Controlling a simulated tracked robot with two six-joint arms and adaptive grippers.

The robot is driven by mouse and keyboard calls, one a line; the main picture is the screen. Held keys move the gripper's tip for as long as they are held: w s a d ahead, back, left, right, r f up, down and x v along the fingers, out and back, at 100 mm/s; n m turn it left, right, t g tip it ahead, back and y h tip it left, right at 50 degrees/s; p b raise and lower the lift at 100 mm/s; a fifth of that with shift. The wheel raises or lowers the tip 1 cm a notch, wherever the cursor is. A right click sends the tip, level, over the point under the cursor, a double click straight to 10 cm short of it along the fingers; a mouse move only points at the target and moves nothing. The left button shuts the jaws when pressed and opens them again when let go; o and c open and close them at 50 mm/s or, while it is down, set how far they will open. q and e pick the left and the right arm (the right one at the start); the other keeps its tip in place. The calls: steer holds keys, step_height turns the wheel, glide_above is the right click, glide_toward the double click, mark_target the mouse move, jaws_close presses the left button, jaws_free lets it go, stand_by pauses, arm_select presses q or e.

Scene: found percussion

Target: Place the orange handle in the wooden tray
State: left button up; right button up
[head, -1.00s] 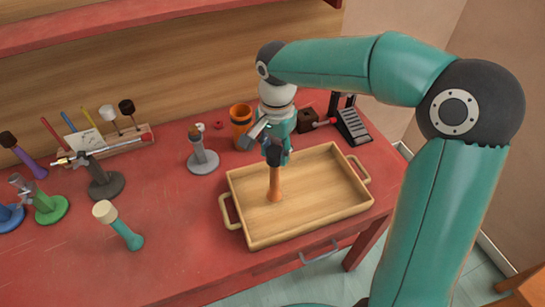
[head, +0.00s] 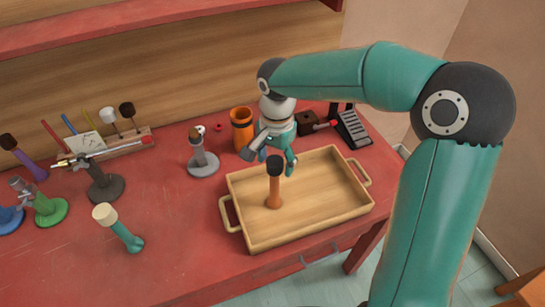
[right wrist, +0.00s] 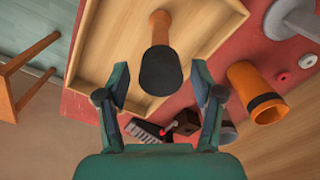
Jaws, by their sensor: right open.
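The orange handle (head: 275,190) stands upright in the wooden tray (head: 325,222), with its dark head up, near the tray's left half. It also shows in the right wrist view (right wrist: 160,60), between and beyond the fingertips. My right gripper (head: 275,158) is open and empty, just behind and above the handle's dark top. In the right wrist view its two fingers (right wrist: 160,85) are spread wide, with a gap to the handle on both sides. My left gripper is not in view.
An orange cup (head: 241,128) stands behind the tray. A grey stand (head: 202,163) is to its left. A black pedal-like block (head: 352,130) is at the back right.

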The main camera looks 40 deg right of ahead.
step_height(320, 180, up, 12)
stand_by(0.6)
steer(key=shift+s, duration=0.1)
